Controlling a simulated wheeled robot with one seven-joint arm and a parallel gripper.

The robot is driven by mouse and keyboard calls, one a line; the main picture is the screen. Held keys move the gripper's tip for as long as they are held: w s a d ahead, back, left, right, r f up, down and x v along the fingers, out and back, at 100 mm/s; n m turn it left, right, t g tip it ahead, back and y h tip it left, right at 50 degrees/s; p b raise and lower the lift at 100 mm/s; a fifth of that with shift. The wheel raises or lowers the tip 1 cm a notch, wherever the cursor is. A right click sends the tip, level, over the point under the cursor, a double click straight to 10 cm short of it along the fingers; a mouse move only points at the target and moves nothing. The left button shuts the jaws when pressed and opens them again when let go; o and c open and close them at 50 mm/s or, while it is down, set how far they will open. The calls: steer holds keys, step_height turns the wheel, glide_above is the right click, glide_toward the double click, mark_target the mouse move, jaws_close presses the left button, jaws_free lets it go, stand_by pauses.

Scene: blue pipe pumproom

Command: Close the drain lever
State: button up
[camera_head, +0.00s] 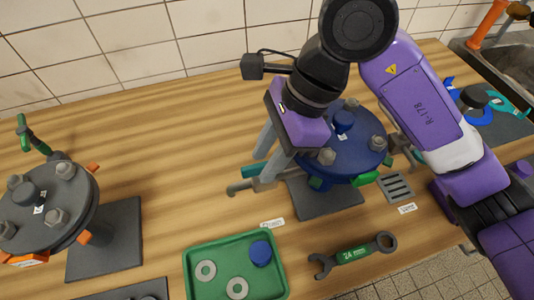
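A small green lever (252,170) shows at the left side of the blue round flange (350,152), above a dull metal spout (238,189). A small label (272,223), too small to read surely, lies on the bench just below it. My gripper (262,168) points down and left from its purple hand, its grey fingertips close beside the green lever. The fingers look apart, but whether they touch or hold the lever cannot be told. Another green handle (367,179) sits at the flange's lower right. My gripper and hand hide part of the flange.
A green tray (190,268) holds washers and a blue cap. A wrench (352,254) lies in front. A grate (397,187) lies right of the flange. A grey flange (45,205) with a green lever stands left. Bare wood lies between the flanges.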

steer(key=shift+c, duration=0.4)
jaws_close()
